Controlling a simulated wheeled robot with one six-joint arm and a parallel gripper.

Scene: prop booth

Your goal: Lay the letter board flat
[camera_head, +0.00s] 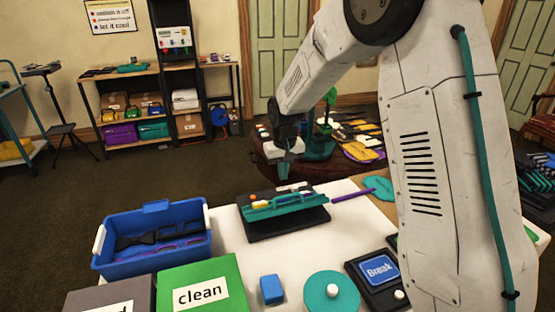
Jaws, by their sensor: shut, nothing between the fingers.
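A dark board with a teal bar and small pale and orange pieces on it (285,222) lies on the white table, tilted slightly in the picture; I cannot tell for sure whether it is the letter board. A blue panel reading "Break" (379,269) sits on a black base with a white knob at the table's right, partly cut off by my arm. My gripper (283,168) hangs above and behind the dark board, apart from it, shut and empty. Its fingertips are small and partly hard to make out.
On the white table (235,235) stand a blue bin (150,262) at left, a green "clean" box (198,285), a blue block (271,289) and a teal disc with a white knob (331,291). A purple stick (353,194) lies behind. A cluttered round table (262,158) stands beyond.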

